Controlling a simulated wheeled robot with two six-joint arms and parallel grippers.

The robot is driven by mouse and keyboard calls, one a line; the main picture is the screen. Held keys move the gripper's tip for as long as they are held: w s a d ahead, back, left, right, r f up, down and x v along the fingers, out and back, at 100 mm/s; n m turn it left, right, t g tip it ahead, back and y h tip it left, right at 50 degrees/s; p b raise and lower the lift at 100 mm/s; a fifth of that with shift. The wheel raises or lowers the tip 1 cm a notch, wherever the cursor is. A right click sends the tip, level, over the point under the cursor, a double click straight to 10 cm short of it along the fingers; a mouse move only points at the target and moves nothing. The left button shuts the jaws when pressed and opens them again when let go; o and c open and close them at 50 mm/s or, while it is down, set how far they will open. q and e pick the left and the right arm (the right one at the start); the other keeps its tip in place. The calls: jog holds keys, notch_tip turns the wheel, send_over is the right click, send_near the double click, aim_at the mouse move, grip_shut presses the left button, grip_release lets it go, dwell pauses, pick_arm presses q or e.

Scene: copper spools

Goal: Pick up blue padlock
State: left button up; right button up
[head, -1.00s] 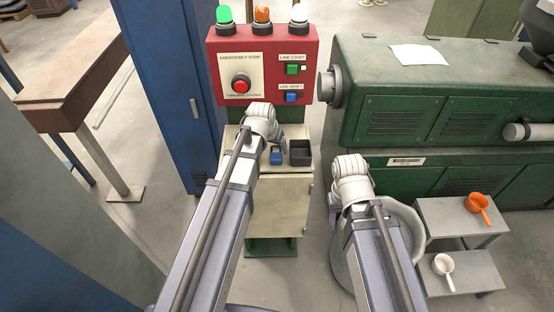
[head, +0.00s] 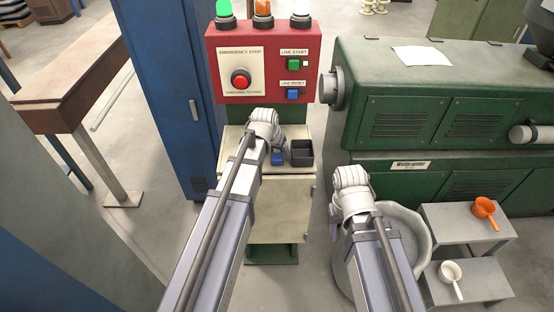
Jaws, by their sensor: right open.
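The blue padlock (head: 278,159) lies on the cream cabinet top below the red control panel, partly hidden by my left gripper. My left gripper (head: 272,146) is over the cabinet top, right beside or above the padlock; its fingers are mostly hidden behind its own wrist, and I cannot tell whether it touches the padlock. My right gripper (head: 334,222) hangs open and empty-looking in front of the green machine, above the grey bin, well away from the padlock.
A dark open box (head: 302,153) stands just right of the padlock. The red control panel (head: 263,62) rises behind. A blue cabinet (head: 170,90) is close on the left, the green machine (head: 430,120) on the right. A grey bin (head: 413,225) and step stand (head: 460,217) with scoops are lower right.

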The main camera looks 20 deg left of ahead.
aim_at(276, 153)
pick_arm(q)
grip_shut()
dwell(0.4)
notch_tip(276, 153, up, 10)
jog(key=p, duration=1)
notch_tip(276, 153, down, 8)
jog(key=b, duration=0.8)
jog(key=shift+r, duration=0.1)
